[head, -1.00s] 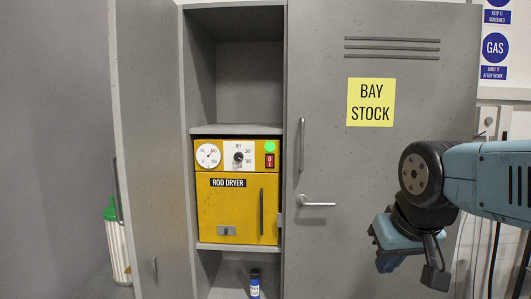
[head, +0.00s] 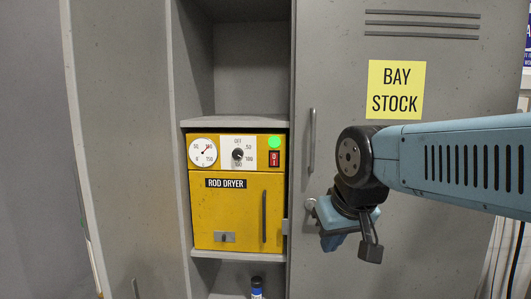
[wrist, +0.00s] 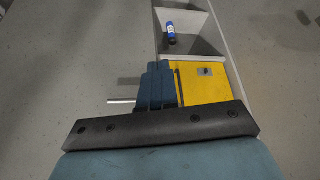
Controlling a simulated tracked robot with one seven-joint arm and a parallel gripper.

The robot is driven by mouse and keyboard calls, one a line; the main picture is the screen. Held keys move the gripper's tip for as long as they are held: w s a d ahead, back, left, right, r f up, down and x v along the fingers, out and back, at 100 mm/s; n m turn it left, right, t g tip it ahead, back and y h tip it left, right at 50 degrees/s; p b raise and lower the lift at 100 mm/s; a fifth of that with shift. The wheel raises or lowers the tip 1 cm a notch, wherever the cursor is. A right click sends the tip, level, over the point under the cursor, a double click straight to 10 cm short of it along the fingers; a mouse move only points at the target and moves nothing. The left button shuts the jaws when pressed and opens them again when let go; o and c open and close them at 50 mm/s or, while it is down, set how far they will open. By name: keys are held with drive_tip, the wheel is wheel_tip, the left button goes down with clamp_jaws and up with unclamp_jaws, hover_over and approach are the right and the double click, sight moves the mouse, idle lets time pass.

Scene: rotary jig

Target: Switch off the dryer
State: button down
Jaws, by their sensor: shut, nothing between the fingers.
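The yellow rod dryer (head: 230,207) sits on a shelf in the open left bay of a grey cabinet. Its top panel carries a white gauge (head: 203,152), a black knob (head: 238,154) on a white dial plate, a lit green lamp (head: 275,142) and a red rocker switch (head: 274,159). My gripper (head: 332,243) is right of the dryer, lower than the switch, in front of the closed right door. In the wrist view my gripper (wrist: 155,67) is shut and empty, with the dryer's yellow front (wrist: 205,82) beside it. The wrist view does not show the switch.
The left cabinet door (head: 125,150) stands open. The closed right door (head: 445,60) has a "BAY STOCK" sign (head: 395,90), a vertical handle (head: 312,140) and a lever partly hidden by my arm. A blue bottle (head: 257,287) stands on the shelf below, also visible in the wrist view (wrist: 171,33).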

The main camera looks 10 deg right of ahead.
sight(273, 154)
drive_tip(key=w+a+r+n, duration=0.1)
drive_tip(key=w+r+n, duration=0.3)
drive_tip(key=w, duration=0.6)
drive_tip(key=w+a+r+n+h, duration=0.1)
drive_tip(key=w+r+n, duration=0.4)
drive_tip(key=w, duration=0.5)
drive_tip(key=w+a+r+n, duration=0.1)
drive_tip(key=w+r+n, duration=0.4)
drive_tip(key=w+r, duration=0.3)
drive_tip(key=shift+w+a+r+g+h, duration=0.2)
drive_tip(key=shift+w+a+g+h, duration=0.15)
drive_tip(key=shift+w, duration=0.55)
drive_tip(key=shift+d, duration=0.1)
drive_tip(key=x, duration=0.3)
drive_tip(key=w+x, duration=0.1)
drive_tip(key=x, duration=0.3)
drive_tip(key=r+x, duration=0.1)
drive_tip(key=x, duration=0.3)
drive_tip(key=shift+w+d, duration=0.2)
drive_tip(key=shift+w, duration=0.15)
drive_tip(key=shift+w+d+r, duration=0.2)
drive_tip(key=shift+w+d, duration=0.1)
drive_tip(key=shift+w, duration=0.5)
drive_tip(key=shift+w, duration=0.1)
